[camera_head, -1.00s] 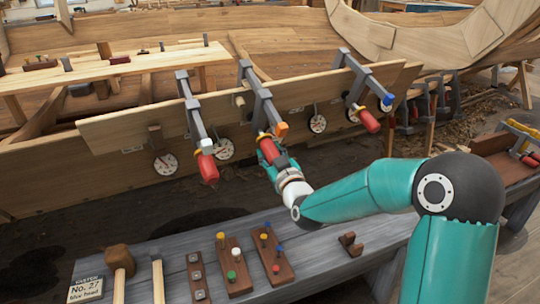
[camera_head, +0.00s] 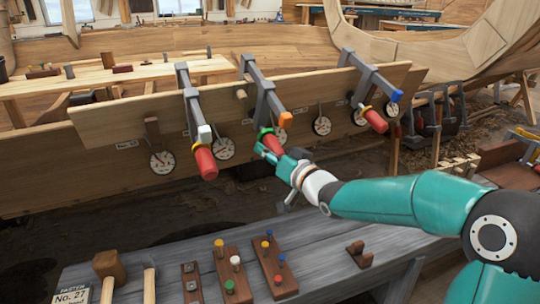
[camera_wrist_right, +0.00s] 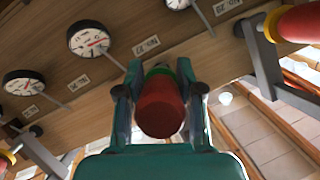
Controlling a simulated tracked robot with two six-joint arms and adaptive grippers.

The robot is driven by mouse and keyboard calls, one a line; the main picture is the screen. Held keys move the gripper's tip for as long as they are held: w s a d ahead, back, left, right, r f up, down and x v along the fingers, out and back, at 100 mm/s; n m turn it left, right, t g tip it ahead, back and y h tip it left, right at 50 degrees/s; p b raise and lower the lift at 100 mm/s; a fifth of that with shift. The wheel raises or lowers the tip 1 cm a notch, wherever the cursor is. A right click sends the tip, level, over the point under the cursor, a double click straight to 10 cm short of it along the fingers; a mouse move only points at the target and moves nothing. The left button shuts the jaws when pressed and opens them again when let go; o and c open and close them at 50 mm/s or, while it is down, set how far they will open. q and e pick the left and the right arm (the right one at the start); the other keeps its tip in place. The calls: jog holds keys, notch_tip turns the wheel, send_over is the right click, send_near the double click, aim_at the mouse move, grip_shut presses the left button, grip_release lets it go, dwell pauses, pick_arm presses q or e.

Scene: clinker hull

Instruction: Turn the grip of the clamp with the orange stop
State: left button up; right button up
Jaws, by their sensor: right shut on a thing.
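The clamp with the orange stop (camera_head: 285,120) is the middle of three grey clamps on the long plank. Its red grip (camera_head: 272,140) has a green collar and hangs below the bar. My right gripper (camera_head: 268,150) is shut on this grip. In the right wrist view, the red grip (camera_wrist_right: 160,106) shows end-on between the two fingers of my right gripper (camera_wrist_right: 160,100), with the green collar behind it. The gripper partly hides the grip in the head view. My left gripper is not in view.
A clamp with a white stop (camera_head: 205,133) is to the left and one with a blue stop (camera_head: 396,95) to the right. Round dials (camera_head: 162,162) hang along the plank (camera_head: 120,115). The grey bench (camera_head: 330,260) in front holds peg blocks and mallets.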

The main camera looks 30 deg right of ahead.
jog(key=shift+m, duration=0.3)
jog(key=o, duration=1.2)
jog(key=shift+s, duration=0.1)
jog(key=s, duration=1.1)
jog(key=shift+s+d+f, duration=0.2)
jog(key=shift+s+d, duration=0.1)
jog(key=shift+s, duration=0.05)
